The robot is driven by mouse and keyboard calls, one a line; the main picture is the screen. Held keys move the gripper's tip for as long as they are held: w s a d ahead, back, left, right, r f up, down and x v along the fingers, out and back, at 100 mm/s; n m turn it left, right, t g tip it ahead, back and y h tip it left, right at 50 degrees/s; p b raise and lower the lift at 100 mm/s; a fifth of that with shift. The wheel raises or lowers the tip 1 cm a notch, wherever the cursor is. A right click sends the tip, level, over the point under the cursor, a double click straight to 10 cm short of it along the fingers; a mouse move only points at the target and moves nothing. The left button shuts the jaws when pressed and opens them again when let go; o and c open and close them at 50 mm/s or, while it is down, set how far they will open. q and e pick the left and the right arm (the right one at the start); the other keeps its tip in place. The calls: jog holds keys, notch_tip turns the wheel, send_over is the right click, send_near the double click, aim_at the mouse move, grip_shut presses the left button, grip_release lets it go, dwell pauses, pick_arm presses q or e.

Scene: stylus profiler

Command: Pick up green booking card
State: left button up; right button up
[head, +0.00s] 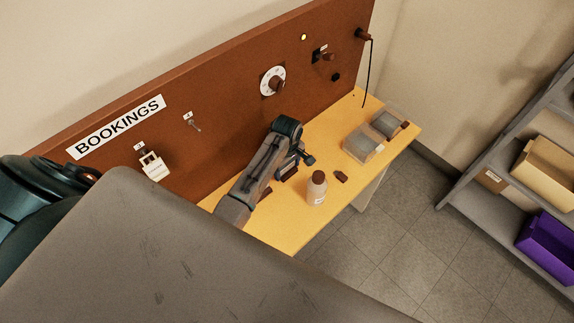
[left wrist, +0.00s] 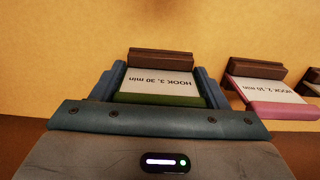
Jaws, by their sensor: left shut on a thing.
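The green booking card (left wrist: 158,99) shows in the left wrist view as a white face with upside-down print "HOOK 3, 30 min" and a green edge. A brown block (left wrist: 160,61) is at its far edge. My left gripper (left wrist: 160,80) has one blue finger on each side of the card and is shut on it. In the head view my left gripper (head: 296,160) is low at the yellow bench, near the brown board; the card there is mostly hidden by the gripper. My right gripper is not in view.
A pink-edged card (left wrist: 270,91) sits close to the right. On the yellow bench (head: 262,235) stand a brown-capped bottle (head: 317,188) and clear boxes (head: 364,144). The bookings board (head: 225,95) rises behind with hooks and a dial. Grey shelves (head: 510,125) are at the right.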

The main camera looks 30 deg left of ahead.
pick_arm(q)
notch_tip(320, 180, up, 10)
jog(key=b, duration=0.3)
jog(key=o, duration=0.3)
jog(key=c, duration=0.7)
jog(key=shift+c, duration=0.2)
